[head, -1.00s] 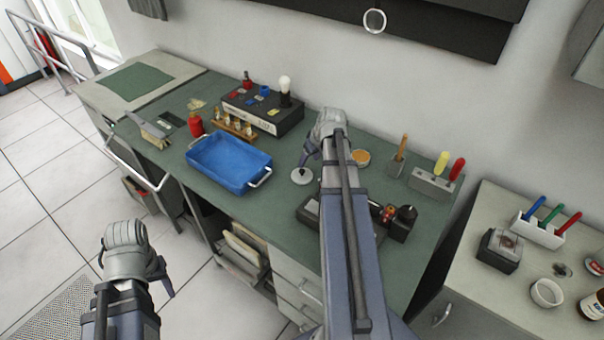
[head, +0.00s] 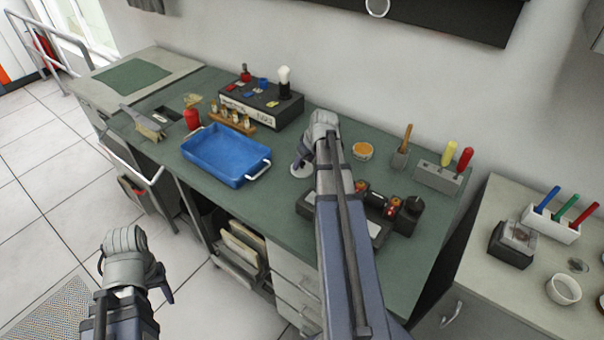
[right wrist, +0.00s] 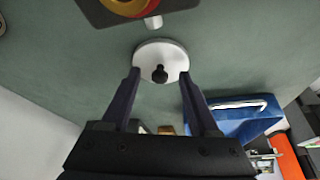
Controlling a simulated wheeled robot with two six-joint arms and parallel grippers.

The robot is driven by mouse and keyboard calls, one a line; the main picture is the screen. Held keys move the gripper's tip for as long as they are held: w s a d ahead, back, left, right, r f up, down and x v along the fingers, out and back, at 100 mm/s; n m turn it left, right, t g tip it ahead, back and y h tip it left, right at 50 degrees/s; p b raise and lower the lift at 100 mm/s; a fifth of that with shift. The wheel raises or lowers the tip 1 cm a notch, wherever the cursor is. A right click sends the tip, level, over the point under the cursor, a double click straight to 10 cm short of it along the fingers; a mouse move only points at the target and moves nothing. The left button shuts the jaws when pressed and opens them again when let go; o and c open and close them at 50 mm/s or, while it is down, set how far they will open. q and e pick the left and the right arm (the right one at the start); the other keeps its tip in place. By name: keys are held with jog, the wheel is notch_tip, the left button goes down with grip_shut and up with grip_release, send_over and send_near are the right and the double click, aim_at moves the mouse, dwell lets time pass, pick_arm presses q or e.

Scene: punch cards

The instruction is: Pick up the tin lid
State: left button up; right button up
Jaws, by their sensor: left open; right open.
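The tin lid (head: 302,171) is a pale round disc lying on the green bench top. In the right wrist view the lid (right wrist: 149,48) shows its dark knob pointing toward the camera. My right gripper (right wrist: 160,76) is open, with one finger at each side of the lid's near part and the knob between them. I cannot tell whether the fingers touch it. In the head view my right gripper (head: 299,160) is over the lid and hides part of it. My left gripper (head: 162,283) is open and empty, low over the floor in front of the bench.
A blue tray (head: 226,156) stands left of the lid. A round tin with orange contents (head: 362,151) is to its right. A dark device (head: 390,208) with red and yellow parts lies nearer. A tool block (head: 438,178) stands at the right back. Bench top between lid and tray is clear.

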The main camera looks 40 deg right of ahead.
jog(key=shift+w+f, duration=0.15)
jog(key=shift+f, duration=0.3)
jog(key=shift+r, duration=0.1)
jog(key=shift+c, duration=0.3)
grip_shut()
